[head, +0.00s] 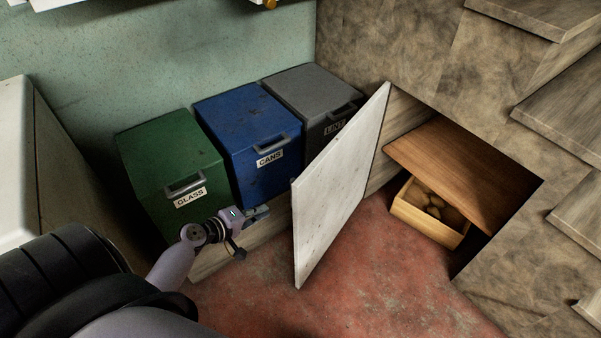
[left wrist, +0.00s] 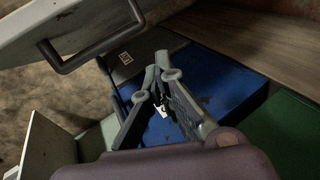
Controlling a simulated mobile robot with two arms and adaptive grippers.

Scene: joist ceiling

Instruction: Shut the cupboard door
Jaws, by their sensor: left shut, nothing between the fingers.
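The cupboard door (head: 340,185) is a pale, scuffed panel. It stands wide open in the head view, jutting out from beside the bins over the red floor. The low cupboard under the stairs shows its dark opening to the right. In the left wrist view, a pale panel with a dark bar handle (left wrist: 82,55), seemingly the door's outer face (left wrist: 60,18), fills the top left. My left gripper (head: 262,212) is shut and empty, left of the door and in front of the blue bin, apart from the door. Its fingers (left wrist: 160,68) also show in the left wrist view.
Green (head: 170,155), blue (head: 245,120) and grey (head: 310,90) lidded bins stand along the wall, behind the gripper. A wooden box of roundish things (head: 425,228) sits in the cupboard under a wooden board (head: 460,165). The red floor (head: 370,275) right of the door is clear.

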